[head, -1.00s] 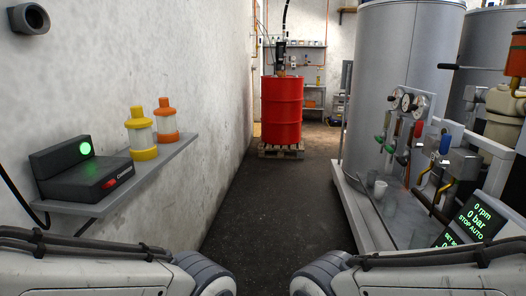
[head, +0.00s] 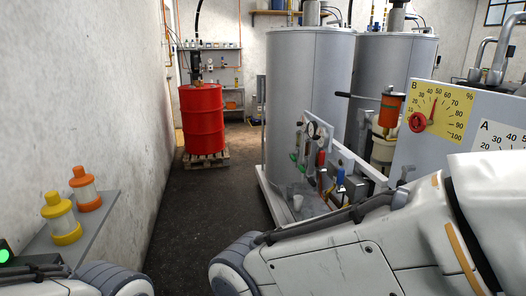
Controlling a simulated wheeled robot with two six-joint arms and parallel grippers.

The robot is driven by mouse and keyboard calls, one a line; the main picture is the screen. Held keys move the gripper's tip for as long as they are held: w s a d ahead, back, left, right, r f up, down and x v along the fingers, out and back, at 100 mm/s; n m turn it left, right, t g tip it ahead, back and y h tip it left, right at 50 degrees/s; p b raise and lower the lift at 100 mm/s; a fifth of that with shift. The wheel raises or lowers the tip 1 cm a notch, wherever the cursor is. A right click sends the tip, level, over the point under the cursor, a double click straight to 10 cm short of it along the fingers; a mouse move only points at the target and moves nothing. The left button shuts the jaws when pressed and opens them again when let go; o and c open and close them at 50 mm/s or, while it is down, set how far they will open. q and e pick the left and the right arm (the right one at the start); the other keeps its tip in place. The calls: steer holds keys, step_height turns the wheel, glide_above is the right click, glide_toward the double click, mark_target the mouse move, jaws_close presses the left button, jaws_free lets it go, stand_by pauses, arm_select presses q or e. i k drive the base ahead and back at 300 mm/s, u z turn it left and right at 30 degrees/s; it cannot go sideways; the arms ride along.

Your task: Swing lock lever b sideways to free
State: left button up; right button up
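A panel at the right carries a yellow dial marked B (head: 440,107), with a percent scale, a dark pointer and a round red knob (head: 417,122). Part of a white dial marked A (head: 503,137) shows to its right, cut by the frame edge. I cannot make out lock lever b for certain; my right arm covers the lower part of the panel. My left arm shows only at the bottom left corner. Neither gripper is in the picture.
Two grey tanks (head: 308,95) stand beyond the panel, with valves and gauges (head: 315,130) in front. A red drum (head: 202,120) stands on a pallet (head: 206,159) at the back. A wall shelf (head: 85,238) with two bottles is at left. The floor between is clear.

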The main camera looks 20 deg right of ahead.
mark_target(405, 169)
steer(key=z, duration=1.35)
steer(key=k, duration=0.25)
steer(key=i, duration=0.25)
